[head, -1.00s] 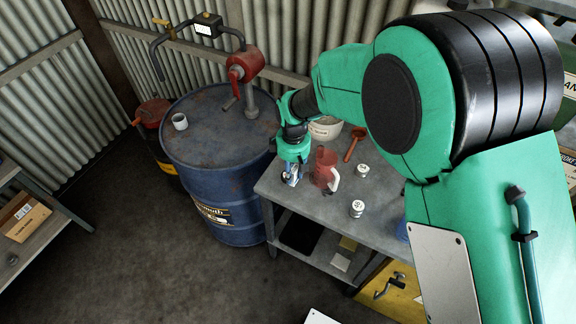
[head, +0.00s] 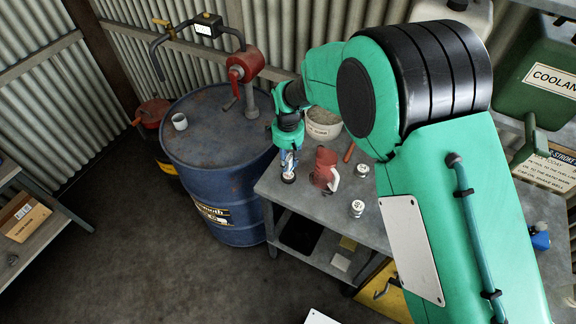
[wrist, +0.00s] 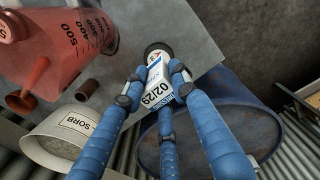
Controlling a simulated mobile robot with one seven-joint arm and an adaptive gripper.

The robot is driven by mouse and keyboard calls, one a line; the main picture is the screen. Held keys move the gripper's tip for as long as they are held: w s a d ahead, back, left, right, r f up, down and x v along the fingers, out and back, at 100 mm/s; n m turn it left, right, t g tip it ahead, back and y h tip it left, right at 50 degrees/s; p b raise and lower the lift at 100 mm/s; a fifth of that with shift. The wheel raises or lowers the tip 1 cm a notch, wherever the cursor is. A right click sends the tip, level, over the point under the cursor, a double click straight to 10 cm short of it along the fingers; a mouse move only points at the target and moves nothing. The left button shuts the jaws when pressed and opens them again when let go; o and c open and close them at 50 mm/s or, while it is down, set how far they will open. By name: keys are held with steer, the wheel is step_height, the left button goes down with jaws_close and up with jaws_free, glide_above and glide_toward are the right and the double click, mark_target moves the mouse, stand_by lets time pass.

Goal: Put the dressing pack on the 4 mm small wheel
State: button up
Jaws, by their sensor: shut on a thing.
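My gripper (wrist: 155,82) is shut on a white dressing pack (wrist: 158,88) with a blue edge and the printed number 0129. In the head view, my gripper (head: 289,158) hangs over the left part of the grey bench. A small round wheel with a pale face and dark rim (wrist: 158,52) lies just beyond the pack's end in the wrist view, partly covered by it. It also shows below the gripper in the head view (head: 288,178). I cannot read its size marking or tell whether the pack touches it.
A red measuring jug (head: 325,168) stands close right of the gripper. Two small pale round pieces (head: 357,208) (head: 362,170) sit further right on the bench (head: 320,208). A white tub (head: 324,126) is behind. A blue drum (head: 215,150) stands left.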

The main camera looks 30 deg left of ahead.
mark_target(288, 166)
steer(key=shift+f, duration=1.4)
steer(key=shift+f, duration=0.1)
steer(key=o, duration=0.9)
step_height(288, 166, up, 12)
steer(key=shift+r, duration=0.1)
